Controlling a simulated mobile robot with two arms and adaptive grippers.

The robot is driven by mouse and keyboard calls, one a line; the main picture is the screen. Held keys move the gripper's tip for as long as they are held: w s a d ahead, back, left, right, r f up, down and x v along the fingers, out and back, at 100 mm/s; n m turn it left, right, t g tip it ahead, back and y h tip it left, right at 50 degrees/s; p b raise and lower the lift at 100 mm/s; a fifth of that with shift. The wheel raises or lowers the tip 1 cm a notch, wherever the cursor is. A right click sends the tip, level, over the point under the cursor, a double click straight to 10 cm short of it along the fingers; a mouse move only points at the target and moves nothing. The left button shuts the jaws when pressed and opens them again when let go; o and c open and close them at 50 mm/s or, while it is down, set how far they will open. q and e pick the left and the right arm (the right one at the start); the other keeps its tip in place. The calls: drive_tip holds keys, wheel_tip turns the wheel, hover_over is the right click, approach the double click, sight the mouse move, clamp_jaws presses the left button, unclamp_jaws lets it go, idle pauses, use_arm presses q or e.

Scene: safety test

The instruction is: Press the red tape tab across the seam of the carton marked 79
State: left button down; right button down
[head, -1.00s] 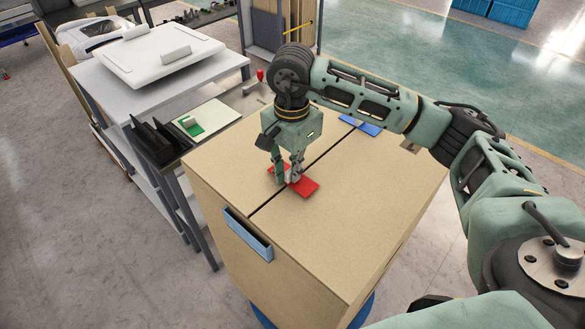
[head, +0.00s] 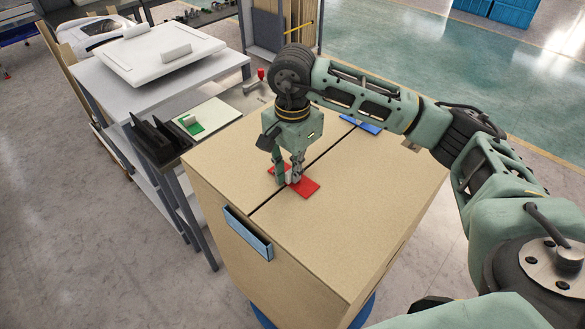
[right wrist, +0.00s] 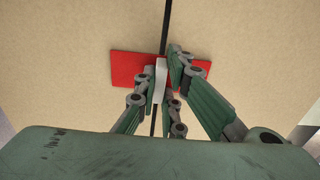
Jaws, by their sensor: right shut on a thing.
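The carton (head: 330,225) is a large tan box with a dark seam (head: 325,150) across its top. The red tape tab (head: 306,188) lies across the seam, spanning both flaps; it also shows in the right wrist view (right wrist: 128,68). My right gripper (head: 288,181) points down at the tab, shut on the tab's small white grip (right wrist: 161,80). Whether the whole tab is flat against the carton I cannot tell. No number 79 is legible. My left gripper is not in view.
A blue piece (head: 360,124) lies across the seam's far end, and a blue holder (head: 248,236) is on the carton's front side. A grey table (head: 90,75) with a white panel stands left. A small shelf holds a green-marked pad (head: 210,117).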

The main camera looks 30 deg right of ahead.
drive_tip(key=shift+f, duration=0.1)
drive_tip(key=c, duration=1.8)
unclamp_jaws()
drive_tip(key=shift+s, duration=0.1)
drive_tip(key=shift+o, duration=0.2)
drive_tip(key=o, duration=0.3)
drive_tip(key=shift+r+p, duration=1.75)
drive_tip(key=shift+r, duration=1.8)
